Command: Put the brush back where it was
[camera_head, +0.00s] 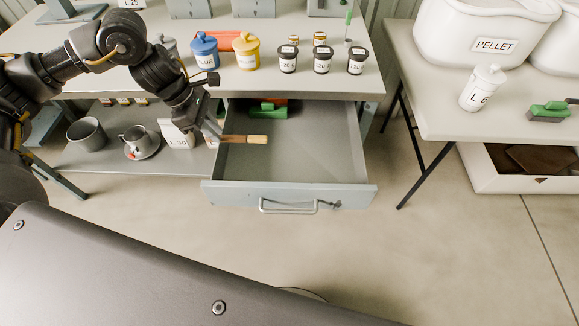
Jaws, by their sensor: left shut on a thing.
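A small brush (245,139) with a brown handle and pale bristles is in my left gripper (216,136). The gripper is shut on its handle end, and the bristles point right. The brush shows over the left side of an open grey drawer (290,194), near the drawer's left wall. I cannot tell whether it touches the drawer. In the drawer's back part lie a green thing (268,111) and an orange-red piece. The middle and front of the drawer floor are bare. My right gripper is not in view.
The bench (336,81) above the drawer holds a blue jar (204,51), a yellow jar (246,52) and several dark-lidded cups. A lower shelf at left holds metal cups. The right table (437,109) holds a white jar (483,88) and a green-backed brush (548,111).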

